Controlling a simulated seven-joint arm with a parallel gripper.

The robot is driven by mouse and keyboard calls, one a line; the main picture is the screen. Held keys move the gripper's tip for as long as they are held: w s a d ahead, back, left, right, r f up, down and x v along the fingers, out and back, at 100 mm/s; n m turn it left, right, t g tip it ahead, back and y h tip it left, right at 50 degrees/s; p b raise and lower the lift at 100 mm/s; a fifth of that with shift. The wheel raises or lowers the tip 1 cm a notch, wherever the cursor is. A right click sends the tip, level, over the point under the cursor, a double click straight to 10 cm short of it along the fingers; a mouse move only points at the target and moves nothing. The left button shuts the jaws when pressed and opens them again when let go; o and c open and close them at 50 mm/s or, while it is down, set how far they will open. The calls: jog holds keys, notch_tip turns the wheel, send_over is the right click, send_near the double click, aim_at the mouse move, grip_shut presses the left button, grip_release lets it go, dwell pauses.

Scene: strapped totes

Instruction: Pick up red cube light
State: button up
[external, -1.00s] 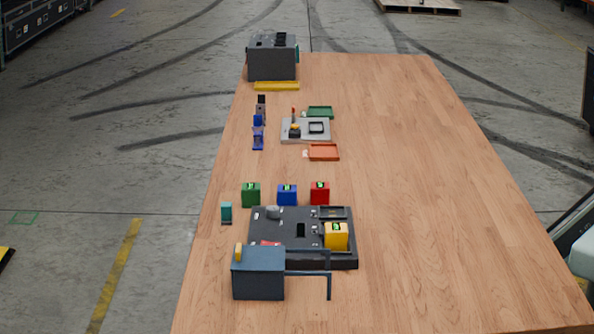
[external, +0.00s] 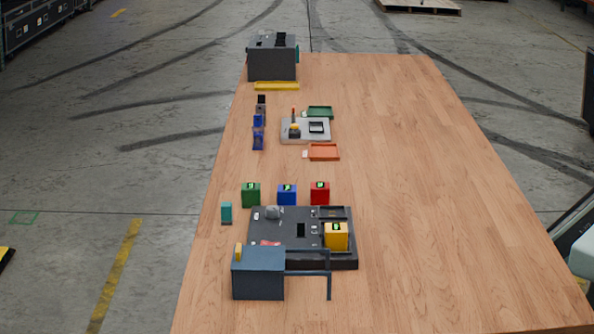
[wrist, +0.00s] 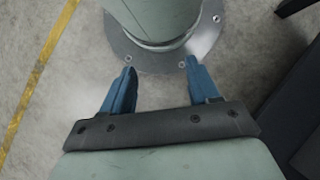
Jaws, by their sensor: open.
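The red cube light (external: 320,193) stands on the wooden table in the external view, at the right end of a row of three cubes, with a small green mark on its top. The blue cube (external: 287,195) and the green cube (external: 251,194) stand to its left. My gripper (wrist: 156,72) shows in the wrist view with its two blue fingers wide apart and nothing between them. Behind the fingers are bare concrete floor and a round bolted base plate. The gripper does not show in the external view, and no cube shows in the wrist view.
Just in front of the cubes is a dark panel (external: 272,235) with a yellow cube (external: 336,236) on it. A blue-grey box (external: 258,274) stands at its front. Farther back are a grey device (external: 296,134), an orange tray (external: 323,152) and a dark machine (external: 272,60). The table's right side (external: 440,220) is clear.

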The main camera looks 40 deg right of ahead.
jog(key=o, duration=0.4)
jog(key=shift+o, duration=0.2)
jog(key=shift+w, duration=0.1)
